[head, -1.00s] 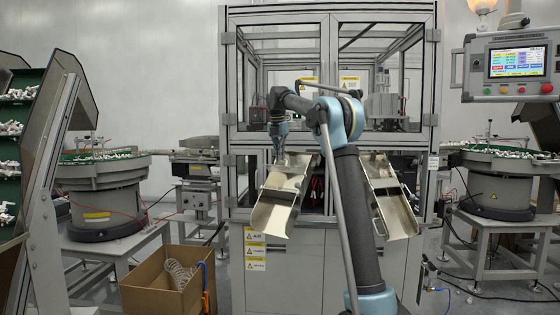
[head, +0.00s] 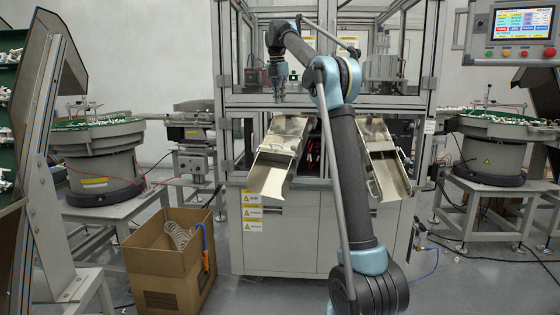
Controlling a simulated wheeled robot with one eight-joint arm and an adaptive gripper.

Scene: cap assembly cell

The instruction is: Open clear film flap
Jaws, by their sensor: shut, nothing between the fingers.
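My gripper (head: 279,94) points down, shut and empty, just above the top end of the left metal chute (head: 272,179) and in front of the machine's opening. It looks apart from the chute. I cannot clearly make out a clear film flap; the machine's framed front (head: 240,100) has see-through upper sides, and any film there is too faint to tell. My arm crosses the middle of the view and hides part of the machine front and the space between the chutes.
A right metal chute (head: 388,167) slopes out beside my arm. An open cardboard box (head: 165,280) stands on the floor at lower left. Bowl feeders stand left (head: 98,170) and right (head: 490,155). A control screen (head: 521,23) hangs at upper right. Some floor is bare at right.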

